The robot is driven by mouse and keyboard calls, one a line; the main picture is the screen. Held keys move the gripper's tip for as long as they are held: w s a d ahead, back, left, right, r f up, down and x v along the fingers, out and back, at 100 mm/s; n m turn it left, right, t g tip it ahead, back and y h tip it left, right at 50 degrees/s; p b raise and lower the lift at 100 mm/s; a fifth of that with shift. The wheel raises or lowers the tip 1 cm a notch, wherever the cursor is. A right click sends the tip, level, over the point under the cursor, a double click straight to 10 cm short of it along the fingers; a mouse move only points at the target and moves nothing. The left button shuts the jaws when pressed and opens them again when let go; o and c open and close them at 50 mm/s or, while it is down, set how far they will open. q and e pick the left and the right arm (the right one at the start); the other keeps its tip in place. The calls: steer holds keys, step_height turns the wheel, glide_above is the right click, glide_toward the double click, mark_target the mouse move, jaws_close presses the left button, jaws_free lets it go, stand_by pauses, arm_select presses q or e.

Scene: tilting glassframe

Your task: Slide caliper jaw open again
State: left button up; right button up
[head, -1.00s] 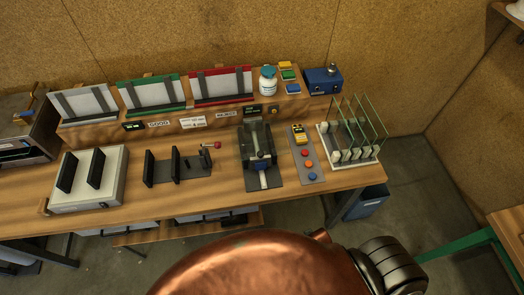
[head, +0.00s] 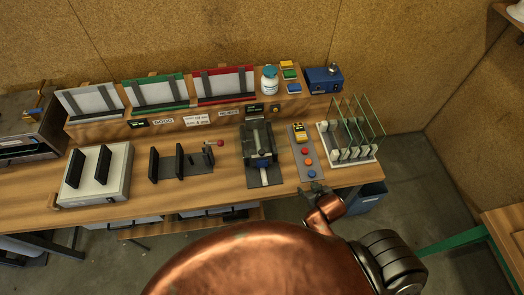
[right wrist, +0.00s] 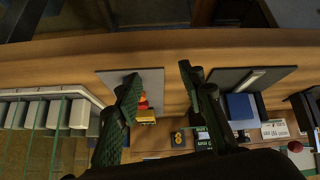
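The caliper station (head: 254,138) stands on the bench, a dark fixture on a dark plate with a blue block and a pale rail toward the front. In the right wrist view, its blue block (right wrist: 240,108) and pale rail (right wrist: 257,78) lie right of my fingers. How wide the jaw stands is too small to tell. My right gripper (head: 317,188) is at the bench's front edge, in front of the button panel and right of the caliper. Its two green-padded fingers (right wrist: 160,92) are apart with nothing held between them. My left gripper is not in view.
The button panel (head: 304,150) with red, orange and blue buttons lies beside the caliper. A rack of upright glass panes (head: 350,150) stands to its right. A black two-post fixture (head: 180,163) with a red-knobbed lever is left of the caliper. A white bottle (head: 269,80) stands behind.

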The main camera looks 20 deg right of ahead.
mark_target(264, 153)
steer(key=w+r+t, duration=0.1)
steer(key=w, duration=0.2)
steer(key=w+a+t+y, duration=0.1)
steer(key=w+t, duration=0.1)
steer(key=w, duration=0.2)
steer(key=w+r+n+t, duration=0.1)
steer(key=w+t, duration=0.1)
steer(key=w, duration=0.2)
steer(key=shift+a+r, duration=0.15)
steer(key=shift+r, duration=0.2)
steer(key=w+y, duration=0.1)
steer(key=w+a+r+n+t+y, duration=0.1)
steer(key=w+a+t+y, duration=0.1)
steer(key=shift+w+a+r+n, duration=0.1)
steer(key=shift+a+r+n, duration=0.05)
steer(key=shift+r+n, duration=0.15)
steer(key=w+a+n+y, duration=0.1)
steer(key=w+a+y, duration=0.1)
steer(key=a, duration=0.1)
steer(key=w+a+r+n+y+p, duration=0.1)
steer(key=w+a+y, duration=0.1)
steer(key=a, duration=0.1)
steer(key=w+a+r+n+y, duration=0.1)
steer(key=w+a+y, duration=0.1)
steer(key=shift+w+a+n+t+y, duration=0.15)
steer(key=shift+a+n+t+y, duration=0.15)
steer(key=shift+a+t, duration=0.1)
jaws_close()
